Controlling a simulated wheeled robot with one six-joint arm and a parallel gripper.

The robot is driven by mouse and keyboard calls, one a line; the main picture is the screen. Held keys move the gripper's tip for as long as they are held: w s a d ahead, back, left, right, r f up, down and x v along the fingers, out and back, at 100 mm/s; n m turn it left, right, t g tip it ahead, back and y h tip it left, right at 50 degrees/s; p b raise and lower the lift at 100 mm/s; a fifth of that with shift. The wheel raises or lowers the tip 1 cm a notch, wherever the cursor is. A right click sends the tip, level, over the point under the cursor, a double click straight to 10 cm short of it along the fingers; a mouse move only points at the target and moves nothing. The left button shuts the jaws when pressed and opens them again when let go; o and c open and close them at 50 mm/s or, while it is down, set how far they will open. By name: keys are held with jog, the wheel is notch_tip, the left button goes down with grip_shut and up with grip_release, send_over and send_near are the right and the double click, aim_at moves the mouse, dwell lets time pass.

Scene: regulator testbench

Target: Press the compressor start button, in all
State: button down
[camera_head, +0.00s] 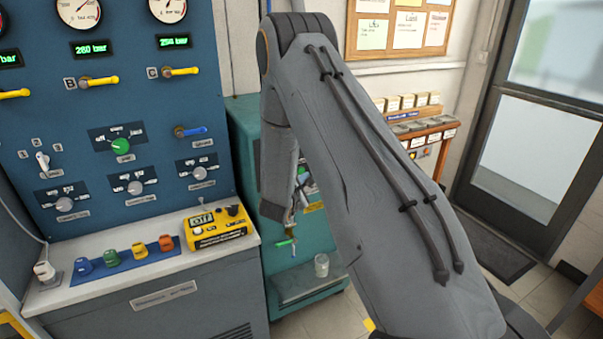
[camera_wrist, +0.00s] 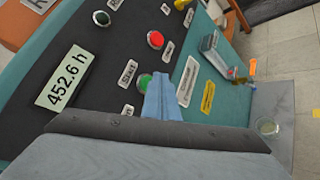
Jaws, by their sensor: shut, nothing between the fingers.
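The teal compressor cabinet (camera_head: 245,118) stands behind my arm in the head view, and my arm hides most of its front. In the wrist view its dark panel (camera_wrist: 112,50) carries a green button (camera_wrist: 142,82) beside a label reading "Start" (camera_wrist: 128,73). My gripper (camera_wrist: 161,84) is shut and empty, its blue-grey fingertips at the right side of the green button and covering part of it. I cannot tell whether they touch it or whether it is pressed in. A red button (camera_wrist: 155,40) sits further up the panel.
A dark green round button or lamp (camera_wrist: 101,18) is near the panel's top. A valve with an orange handle (camera_wrist: 252,68) and a clear glass (camera_head: 321,264) are at the cabinet. The blue gauge panel (camera_head: 110,150) stands left.

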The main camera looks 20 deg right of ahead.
jog(key=shift+w, duration=0.15)
jog(key=shift+w, duration=0.3)
jog(key=shift+w, duration=0.45)
dwell(0.9)
jog(key=shift+s, duration=0.9)
jog(key=s+p, duration=0.2)
jog(key=s, duration=0.3)
jog(key=shift+d+p, duration=0.1)
jog(key=shift+p, duration=0.3)
dwell(0.6)
